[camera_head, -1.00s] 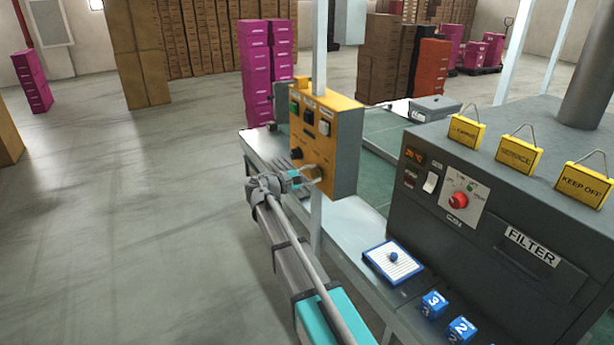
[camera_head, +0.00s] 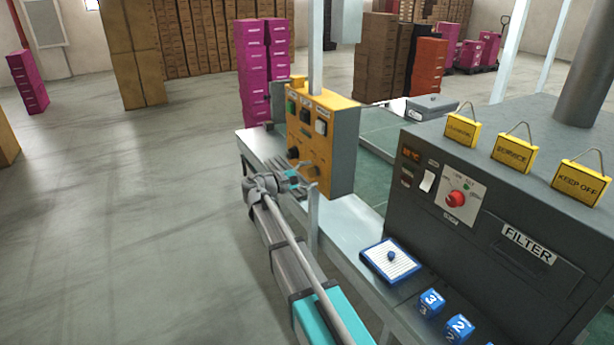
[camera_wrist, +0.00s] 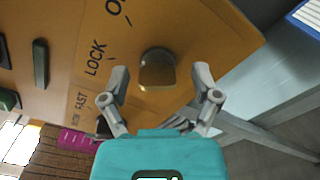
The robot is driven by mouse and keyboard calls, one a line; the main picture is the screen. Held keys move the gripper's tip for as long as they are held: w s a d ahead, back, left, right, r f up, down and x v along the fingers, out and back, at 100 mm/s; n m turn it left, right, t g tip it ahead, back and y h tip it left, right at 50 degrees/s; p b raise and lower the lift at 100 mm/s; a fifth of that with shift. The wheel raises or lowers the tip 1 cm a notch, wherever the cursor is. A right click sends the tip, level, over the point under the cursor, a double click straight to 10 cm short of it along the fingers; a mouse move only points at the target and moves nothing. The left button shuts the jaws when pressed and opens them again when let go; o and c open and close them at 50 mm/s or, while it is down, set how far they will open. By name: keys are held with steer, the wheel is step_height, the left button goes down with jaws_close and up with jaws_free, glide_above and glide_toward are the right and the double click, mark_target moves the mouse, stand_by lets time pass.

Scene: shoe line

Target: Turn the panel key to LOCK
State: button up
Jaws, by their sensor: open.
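The orange panel (camera_head: 338,152) is mounted on a grey post above the bench. Its key (camera_wrist: 157,72), a brass-coloured knob, stands out from the panel face in the wrist view. The printed word LOCK is to its left, and a partly cut-off label starting with O is above. It also shows low on the panel in the head view (camera_head: 313,171). My gripper (camera_wrist: 160,76) is open, with one finger on each side of the key and visible gaps to both. I cannot tell exactly which label the key points at.
The grey filter machine (camera_head: 480,260) with a red knob (camera_head: 455,199) stands at right. A blue-edged pad (camera_head: 391,262) and blue number blocks (camera_head: 432,303) lie in front of it. Open floor is at left.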

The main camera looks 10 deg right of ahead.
steer(key=v, duration=1.2)
steer(key=shift+d, duration=0.1)
steer(key=s+d+f+m+g+y+p, duration=0.4)
steer(key=s+d+f+y, duration=0.4)
steer(key=s+d+f, duration=0.4)
steer(key=s+a+m+g+y+p, duration=0.1)
steer(key=s+a+m+y, duration=0.1)
steer(key=s+m+y, duration=0.4)
steer(key=shift+s+a+f+m+g+y+p, duration=0.4)
steer(key=shift+s+y, duration=1.2)
steer(key=shift+s, duration=2.1)
